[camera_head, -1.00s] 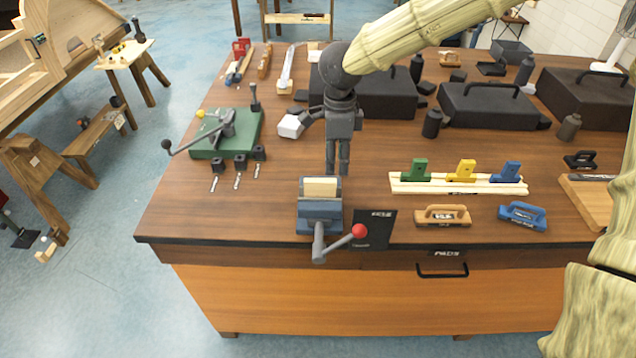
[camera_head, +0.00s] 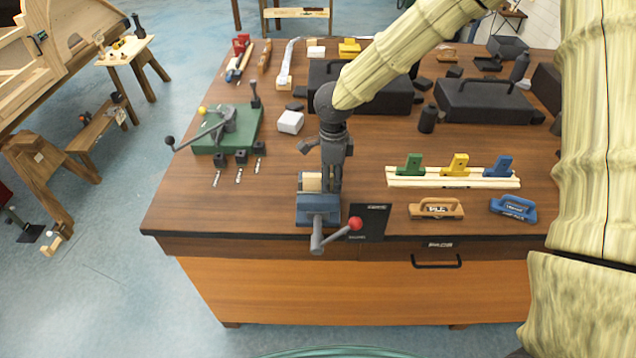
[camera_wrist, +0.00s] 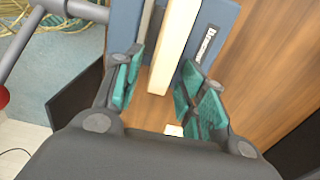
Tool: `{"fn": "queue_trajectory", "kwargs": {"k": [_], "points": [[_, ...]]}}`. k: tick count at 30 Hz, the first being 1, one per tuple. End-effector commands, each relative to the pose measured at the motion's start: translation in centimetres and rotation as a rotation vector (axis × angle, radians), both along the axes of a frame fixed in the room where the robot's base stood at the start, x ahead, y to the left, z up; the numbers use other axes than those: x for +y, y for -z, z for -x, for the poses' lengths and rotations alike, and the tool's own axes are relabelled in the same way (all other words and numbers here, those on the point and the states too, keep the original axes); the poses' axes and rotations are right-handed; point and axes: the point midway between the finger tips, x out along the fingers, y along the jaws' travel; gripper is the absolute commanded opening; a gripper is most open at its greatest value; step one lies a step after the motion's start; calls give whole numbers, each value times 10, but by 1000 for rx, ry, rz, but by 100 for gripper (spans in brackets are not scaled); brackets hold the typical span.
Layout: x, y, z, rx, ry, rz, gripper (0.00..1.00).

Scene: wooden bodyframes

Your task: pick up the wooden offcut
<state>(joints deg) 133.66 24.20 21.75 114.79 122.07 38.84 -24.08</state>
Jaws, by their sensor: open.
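The wooden offcut (camera_head: 311,182) is a pale block standing in the jaws of a blue bench vise (camera_head: 318,211) at the table's front edge. In the wrist view the offcut (camera_wrist: 174,50) is a long pale strip between the vise's blue sides (camera_wrist: 214,18). My gripper (camera_head: 329,188) points down over the vise and partly hides the offcut in the head view. In the wrist view my gripper (camera_wrist: 163,88) is open, with a green-padded finger on either side of the offcut's near end. I cannot tell whether the pads touch it.
The vise has a grey handle with a red knob (camera_head: 355,223). A black mat (camera_head: 371,222) lies right of it. A tan float (camera_head: 436,209), a blue float (camera_head: 513,208) and a strip with coloured clamps (camera_head: 455,181) stand farther right.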

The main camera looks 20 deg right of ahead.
Motion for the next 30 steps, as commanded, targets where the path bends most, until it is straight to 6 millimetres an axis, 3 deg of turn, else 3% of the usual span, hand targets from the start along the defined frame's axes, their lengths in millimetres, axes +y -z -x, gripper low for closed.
{"fn": "queue_trajectory", "kwargs": {"k": [4, 11, 23, 30], "points": [[0, 0, 0, 0, 0, 0, 41], [0, 0, 0, 0, 0, 0, 0], [0, -4, -1, -2, 1, -2, 0], [0, -36, -2, -5, 3, -4, 0]]}}
